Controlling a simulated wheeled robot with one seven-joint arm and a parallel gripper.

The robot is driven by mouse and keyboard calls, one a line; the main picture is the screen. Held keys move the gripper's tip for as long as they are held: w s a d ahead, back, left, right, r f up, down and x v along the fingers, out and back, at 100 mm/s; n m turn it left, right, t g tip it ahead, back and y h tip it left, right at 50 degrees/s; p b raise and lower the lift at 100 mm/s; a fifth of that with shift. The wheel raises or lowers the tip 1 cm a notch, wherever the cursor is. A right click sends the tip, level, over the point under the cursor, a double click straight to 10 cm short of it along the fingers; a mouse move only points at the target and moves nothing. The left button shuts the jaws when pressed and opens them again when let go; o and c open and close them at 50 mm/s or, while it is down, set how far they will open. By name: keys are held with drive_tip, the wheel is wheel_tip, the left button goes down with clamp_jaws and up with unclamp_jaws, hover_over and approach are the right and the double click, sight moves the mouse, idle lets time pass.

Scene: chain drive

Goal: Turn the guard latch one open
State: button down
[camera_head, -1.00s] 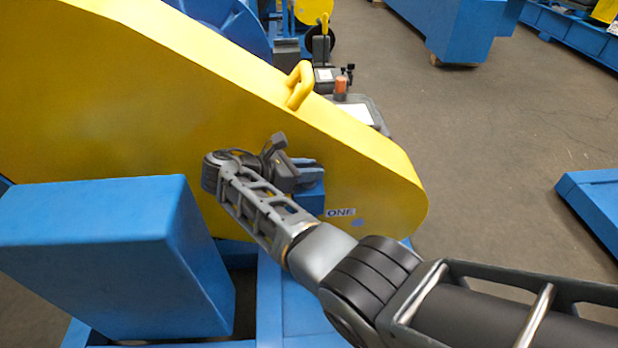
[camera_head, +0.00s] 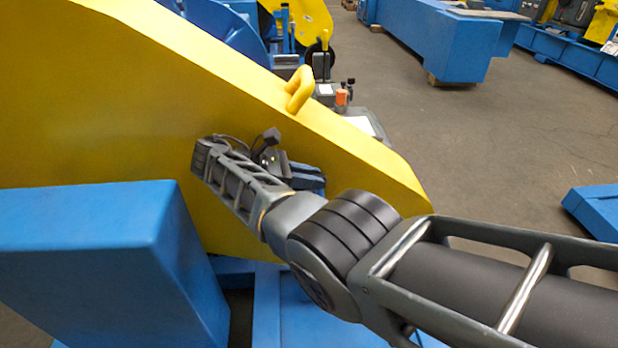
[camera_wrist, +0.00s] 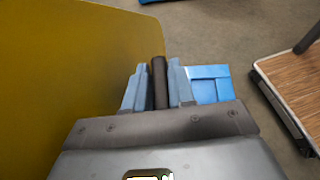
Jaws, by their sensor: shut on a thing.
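The yellow guard (camera_head: 110,90) fills the left of the head view, and its side also shows in the wrist view (camera_wrist: 70,60). In the wrist view, the dark upright latch handle (camera_wrist: 159,84) stands between the two light blue fingers of my gripper (camera_wrist: 157,90), which is shut on it. A blue block (camera_wrist: 210,85) beside the right finger seems to be the latch's mount. In the head view my gripper (camera_head: 305,175) is at the guard's side face, and my arm hides most of the latch.
A yellow handle (camera_head: 299,88) stands on the guard's sloping top edge. A large blue block (camera_head: 90,260) stands at lower left, close to my arm. A wood-topped cart (camera_wrist: 295,80) is at the right of the wrist view. Grey floor (camera_head: 480,140) is open beyond the guard.

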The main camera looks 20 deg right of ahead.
drive_tip(key=shift+f, duration=0.1)
drive_tip(key=c, duration=1)
unclamp_jaws()
drive_tip(key=shift+c, duration=0.2)
drive_tip(key=shift+a, duration=0.1)
drive_tip(key=b+v, duration=0.2)
drive_tip(key=v, duration=0.3)
drive_tip(key=shift+w+a, duration=0.1)
drive_tip(key=shift+a, duration=0.2)
drive_tip(key=shift+r+b+v, duration=0.25)
drive_tip(key=shift+b+v, duration=0.3)
drive_tip(key=shift+v, duration=0.5)
drive_tip(key=shift+o, duration=0.2)
drive_tip(key=shift+d, duration=0.1)
